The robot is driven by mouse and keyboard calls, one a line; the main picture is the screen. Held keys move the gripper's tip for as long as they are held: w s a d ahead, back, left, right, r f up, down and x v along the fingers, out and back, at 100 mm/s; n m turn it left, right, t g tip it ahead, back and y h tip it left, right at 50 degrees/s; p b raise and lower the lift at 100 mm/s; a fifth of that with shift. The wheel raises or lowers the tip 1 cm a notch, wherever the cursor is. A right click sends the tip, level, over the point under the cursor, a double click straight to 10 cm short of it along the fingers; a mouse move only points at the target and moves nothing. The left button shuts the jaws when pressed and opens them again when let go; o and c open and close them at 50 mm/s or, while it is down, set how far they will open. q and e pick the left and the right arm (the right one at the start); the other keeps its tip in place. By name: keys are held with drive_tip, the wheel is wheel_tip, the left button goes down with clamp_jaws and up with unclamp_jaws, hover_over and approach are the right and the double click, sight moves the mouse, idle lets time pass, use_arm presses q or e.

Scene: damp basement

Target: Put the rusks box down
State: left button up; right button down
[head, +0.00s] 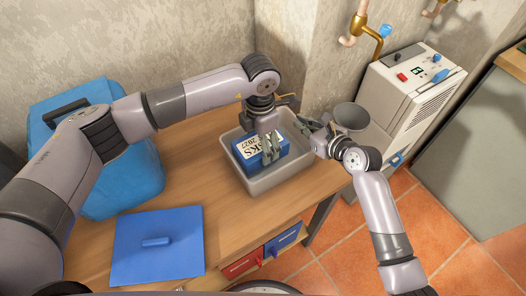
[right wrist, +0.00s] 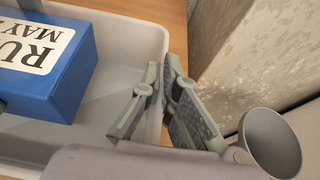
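The rusks box (head: 248,147) is blue with a white label. It is inside the grey tub (head: 285,183) on the wooden table, low between the walls; I cannot tell whether its bottom touches the tub floor. My left gripper (head: 270,150) comes from above, its fingers on opposite sides of the box, partly covering the label. The box also shows in the right wrist view (right wrist: 75,80), with bits of the left fingers at its edges. My right gripper (head: 312,122) is at the tub's right rim with fingers apart and no box between them; its fingers also show close up (right wrist: 160,75).
A blue lid with a handle (head: 158,262) lies on the table's front left. A grey cup-like container (head: 352,116) is right of the tub, near a white machine (head: 410,95). Walls close off the back.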

use_arm(q)
drive_tip(key=shift+f, duration=2.4)
drive_tip(key=shift+f, duration=0.1)
drive_tip(key=o, duration=1.3)
drive_tip(key=shift+o, duration=0.3)
wheel_tip(320, 180, up, 12)
drive_tip(key=shift+r, duration=0.15)
